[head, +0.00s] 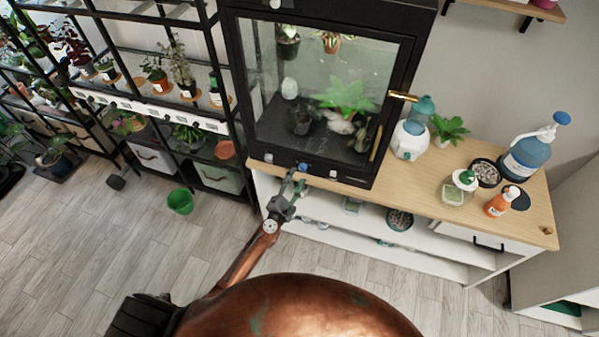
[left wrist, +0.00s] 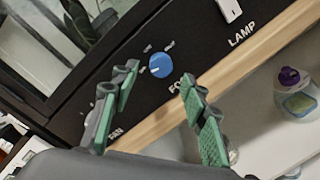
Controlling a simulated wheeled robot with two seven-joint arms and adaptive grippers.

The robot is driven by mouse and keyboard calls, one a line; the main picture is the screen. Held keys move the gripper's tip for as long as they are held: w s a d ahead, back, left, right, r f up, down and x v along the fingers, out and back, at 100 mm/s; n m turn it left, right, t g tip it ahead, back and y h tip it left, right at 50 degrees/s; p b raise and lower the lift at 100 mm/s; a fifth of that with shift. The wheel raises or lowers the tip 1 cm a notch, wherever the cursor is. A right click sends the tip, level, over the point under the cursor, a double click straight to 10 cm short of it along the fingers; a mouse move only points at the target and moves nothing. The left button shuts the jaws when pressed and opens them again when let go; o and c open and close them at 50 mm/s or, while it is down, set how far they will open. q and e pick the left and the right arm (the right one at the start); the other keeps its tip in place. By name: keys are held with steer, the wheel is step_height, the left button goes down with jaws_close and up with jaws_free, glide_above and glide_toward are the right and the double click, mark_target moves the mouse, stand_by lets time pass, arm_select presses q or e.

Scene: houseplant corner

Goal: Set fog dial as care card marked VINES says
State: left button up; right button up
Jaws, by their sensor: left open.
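The fog dial (left wrist: 161,65) is a round blue knob with a white mark on the black front panel of the glass cabinet. It also shows in the head view (head: 303,166). The word beside it is partly hidden by a finger, with "FO" showing. Small lettering above the dial is too small to read surely. My left gripper (left wrist: 158,78) is open, its green-padded fingers to either side of the dial with gaps; contact does not show. In the head view the left gripper (head: 291,186) is just below the panel. No card marked VINES is readable. My right gripper is out of view.
A LAMP switch (left wrist: 229,9) lies right of the dial, and the word FAN shows at left. The cabinet (head: 372,180) stands on a wooden counter (head: 405,190) with bottles and a plant. A shelf rack at left has a strip of white labels (head: 150,109).

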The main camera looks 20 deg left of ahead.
mark_target(301, 169)
arm_select(q)
steer(key=shift+w+d, duration=0.2)
steer(key=shift+w, duration=1.75)
steer(key=shift+c, duration=0.5)
steer(key=shift+c, duration=0.8)
jaws_close()
